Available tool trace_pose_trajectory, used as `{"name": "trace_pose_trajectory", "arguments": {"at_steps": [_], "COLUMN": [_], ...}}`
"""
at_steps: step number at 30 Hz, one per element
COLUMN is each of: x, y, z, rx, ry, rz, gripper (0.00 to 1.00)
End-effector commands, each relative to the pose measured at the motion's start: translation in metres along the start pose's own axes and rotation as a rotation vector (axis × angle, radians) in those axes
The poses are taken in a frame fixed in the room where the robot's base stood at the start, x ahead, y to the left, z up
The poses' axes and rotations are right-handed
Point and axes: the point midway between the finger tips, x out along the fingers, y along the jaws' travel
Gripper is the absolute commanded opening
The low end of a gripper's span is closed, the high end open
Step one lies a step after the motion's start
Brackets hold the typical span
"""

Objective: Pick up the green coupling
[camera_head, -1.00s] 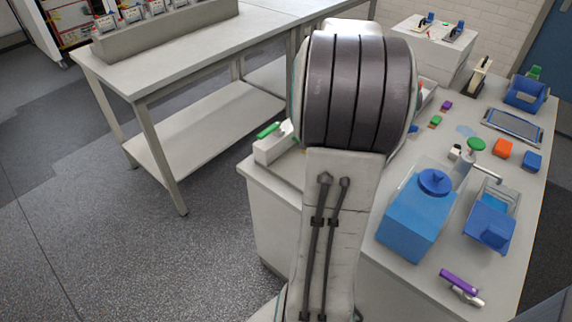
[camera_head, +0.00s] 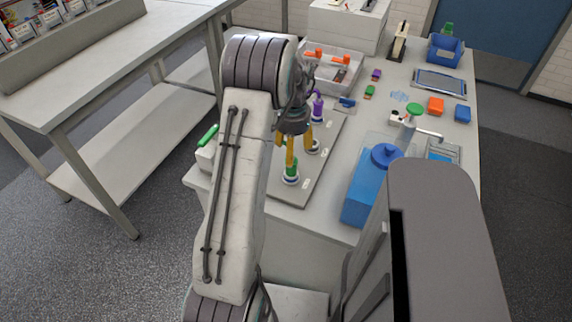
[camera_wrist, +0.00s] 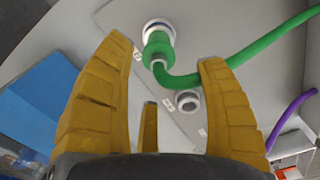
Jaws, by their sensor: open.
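The green coupling (camera_wrist: 158,45) sits at a white ring fitting on a grey board, in the upper middle of the wrist view. A green hose (camera_wrist: 265,42) curves from it toward the upper right. In the head view the coupling (camera_head: 290,172) is low on the board, partly hidden by my gripper. My gripper (camera_wrist: 166,54) has its yellow fingers spread, with the coupling showing between the fingertips and nothing held. In the head view my gripper (camera_head: 287,153) points down close above the coupling. Whether the fingers touch it cannot be told.
The grey board (camera_head: 318,172) also carries a purple coupling (camera_head: 317,107). An empty white ring (camera_wrist: 188,100) is beside the green coupling. A blue container (camera_head: 363,190) stands right of the board. A white bin (camera_head: 335,70) with orange-handled items is behind. A white block with a green top (camera_head: 208,140) is left.

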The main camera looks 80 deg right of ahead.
Motion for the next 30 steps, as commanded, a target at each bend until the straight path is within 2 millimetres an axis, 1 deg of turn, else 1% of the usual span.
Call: {"name": "trace_pose_trajectory", "arguments": {"at_steps": [5, 12, 15, 19, 25, 26, 30], "x": [0.014, 0.043, 0.050, 0.054, 0.054, 0.054, 0.054], "y": [0.000, 0.000, 0.000, 0.000, 0.000, 0.000, 0.000], "z": [0.002, 0.004, 0.004, 0.004, 0.004, 0.004, 0.004], "rx": [-0.002, -0.003, -0.003, -0.003, -0.004, -0.003, -0.004], "ry": [-0.002, -0.002, -0.001, 0.001, 0.001, 0.001, 0.001], "rz": [0.001, 0.001, 0.000, 0.000, -0.001, -0.001, -0.001], "gripper": [0.66, 0.66, 0.66, 0.66, 0.66, 0.67, 0.55]}}
